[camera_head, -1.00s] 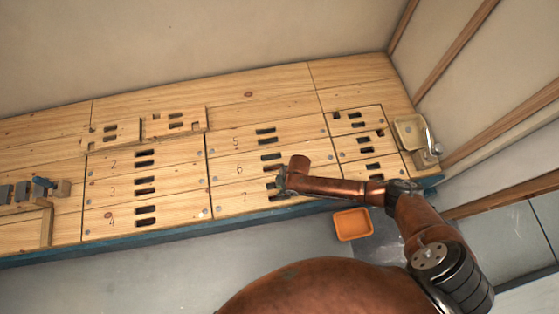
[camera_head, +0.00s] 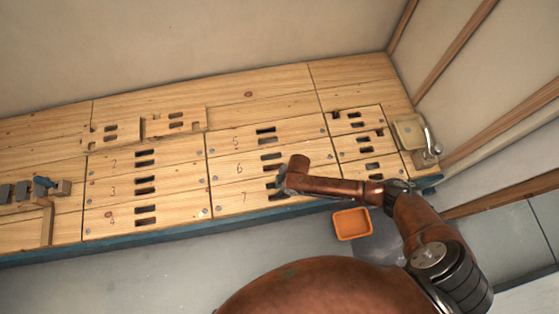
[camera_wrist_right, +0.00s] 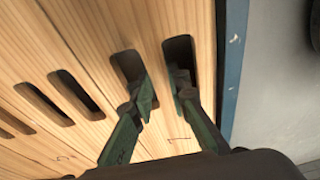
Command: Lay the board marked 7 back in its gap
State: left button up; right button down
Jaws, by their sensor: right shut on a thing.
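The board marked 7 (camera_head: 232,202) lies along the bench's front, between the board marked 6 (camera_head: 226,172) and the blue front edge. It looks about level with its neighbours; I cannot tell whether it is fully flush. My right gripper (camera_head: 284,181) is over its slotted part. In the right wrist view, the fingers of my right gripper (camera_wrist_right: 169,95) reach into the two slots of board 7 (camera_wrist_right: 160,70) and are shut on the wood strip between them. The 7 shows close to the fingers. Finger ends are partly hidden in the slots. My left gripper is not in view.
Other slotted, numbered boards (camera_head: 120,190) fill the bench top, and two smaller ones (camera_head: 172,126) lie at the back left. An orange tray (camera_head: 353,225) is below the front edge.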

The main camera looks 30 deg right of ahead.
jog(key=c, duration=1.8)
grip_release()
jog(key=shift+o, duration=0.2)
jog(key=shift+s+f, duration=0.1)
jog(key=v, duration=1.2)
